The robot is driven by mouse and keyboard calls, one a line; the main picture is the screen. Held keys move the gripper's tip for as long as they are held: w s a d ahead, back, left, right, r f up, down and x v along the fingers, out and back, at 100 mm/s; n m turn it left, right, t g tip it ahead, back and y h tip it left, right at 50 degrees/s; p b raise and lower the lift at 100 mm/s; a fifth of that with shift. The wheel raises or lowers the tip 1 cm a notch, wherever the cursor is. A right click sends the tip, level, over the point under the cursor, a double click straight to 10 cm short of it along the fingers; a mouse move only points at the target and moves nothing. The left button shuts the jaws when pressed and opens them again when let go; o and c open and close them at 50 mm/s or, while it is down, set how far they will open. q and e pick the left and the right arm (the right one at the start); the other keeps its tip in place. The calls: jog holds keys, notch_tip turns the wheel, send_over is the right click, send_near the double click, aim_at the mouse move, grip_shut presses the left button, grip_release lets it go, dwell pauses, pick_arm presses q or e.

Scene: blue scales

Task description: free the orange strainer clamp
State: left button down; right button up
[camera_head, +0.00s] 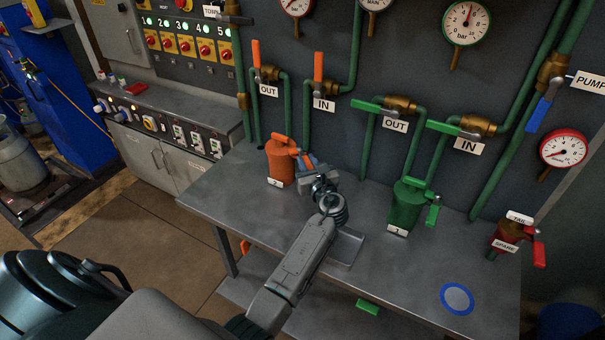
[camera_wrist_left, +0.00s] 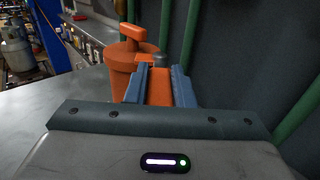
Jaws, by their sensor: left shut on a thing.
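The orange strainer (camera_head: 281,167) stands upright on the grey bench, with an orange bar on its lid. Its orange clamp (camera_wrist_left: 158,88) is on the side facing my left gripper. My left gripper (camera_head: 308,164) reaches it from the front right. In the left wrist view, the blue fingers (camera_wrist_left: 160,84) are shut on the orange clamp, one on each side. The clamp's far end meets the strainer near its top. The fingers hide part of the clamp in the head view. My right gripper is in neither view.
A green strainer (camera_head: 405,207) and a red spare strainer (camera_head: 510,236) stand on the bench (camera_head: 252,216) to the right. A blue round mark (camera_head: 457,299) lies at the front right. Green pipes with orange valve handles (camera_head: 318,67) rise behind the orange strainer.

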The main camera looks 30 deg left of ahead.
pick_arm(q)
jog(key=w+n+g+y+b, duration=0.1)
jog(key=n+g+b, duration=0.1)
jog(key=g, duration=0.1)
jog(key=w+d+n+g+y+b, duration=0.1)
jog(key=n+g+b, duration=0.1)
jog(key=g+b, duration=0.1)
jog(key=w+n+g+y+b, duration=0.2)
jog(key=g, duration=0.1)
jog(key=shift+d+n, duration=0.3)
jog(key=shift+d, duration=0.1)
jog(key=shift+g, duration=0.4)
jog(key=c, duration=1.3)
grip_release()
jog(key=shift+o, duration=0.3)
